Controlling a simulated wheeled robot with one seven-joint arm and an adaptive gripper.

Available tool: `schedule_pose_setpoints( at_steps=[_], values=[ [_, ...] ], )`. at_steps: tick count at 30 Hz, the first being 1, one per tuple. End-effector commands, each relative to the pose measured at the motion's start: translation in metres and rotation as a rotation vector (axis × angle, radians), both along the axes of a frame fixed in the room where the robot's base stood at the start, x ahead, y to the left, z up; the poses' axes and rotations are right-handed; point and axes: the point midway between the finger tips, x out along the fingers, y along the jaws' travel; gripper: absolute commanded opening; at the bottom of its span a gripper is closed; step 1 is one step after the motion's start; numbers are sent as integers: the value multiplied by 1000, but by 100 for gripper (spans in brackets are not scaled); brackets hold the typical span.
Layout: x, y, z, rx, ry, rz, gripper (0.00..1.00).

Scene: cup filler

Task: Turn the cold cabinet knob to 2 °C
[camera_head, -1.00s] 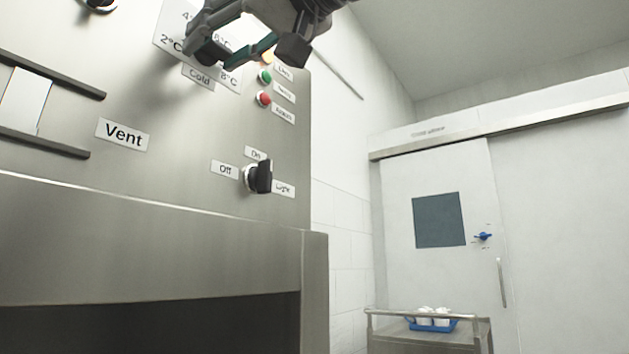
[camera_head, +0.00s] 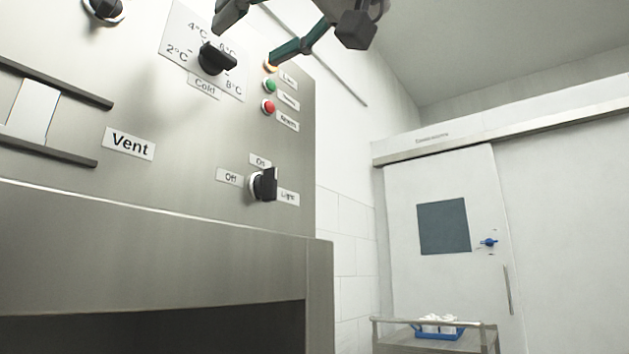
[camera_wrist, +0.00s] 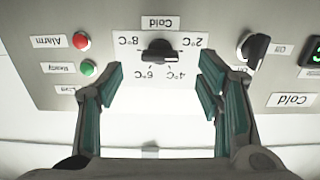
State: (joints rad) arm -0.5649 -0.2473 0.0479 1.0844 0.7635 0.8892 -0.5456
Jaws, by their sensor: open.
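The cold cabinet knob (camera_head: 216,58) is black and sits on a white dial plate (camera_head: 177,30) marked 2, 4, 6 and 8 °C, above a "Cold" label. In the wrist view the knob (camera_wrist: 157,52) appears upside down, its grip bar lying roughly crosswise between the 2 °C and 8 °C sides. My gripper (camera_head: 247,40) is open and empty at the top of the head view, partly cut off. In the wrist view its fingers (camera_wrist: 161,72) are spread wide on either side of the knob, apart from it.
Green (camera_head: 269,86) and red (camera_head: 268,107) buttons sit right of the dial. The light knob (camera_head: 264,185) is lower on the panel. Another black knob (camera_wrist: 255,48) is near the dial. A cart (camera_head: 385,345) with a blue tray (camera_head: 440,335) stands by the door.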

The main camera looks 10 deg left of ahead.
Motion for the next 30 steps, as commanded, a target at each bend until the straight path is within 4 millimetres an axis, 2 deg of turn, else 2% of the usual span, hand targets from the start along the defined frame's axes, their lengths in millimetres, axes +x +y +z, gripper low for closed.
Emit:
schedule_pose_setpoints(
  at_steps=[3,10,15,30],
  values=[
    [-10,-22,0,0,1,0,60],
    [-20,-49,0,-1,0,0,60],
    [-22,-54,-1,-1,2,1,60],
    [-22,-54,-1,-1,2,1,60]
  ],
)
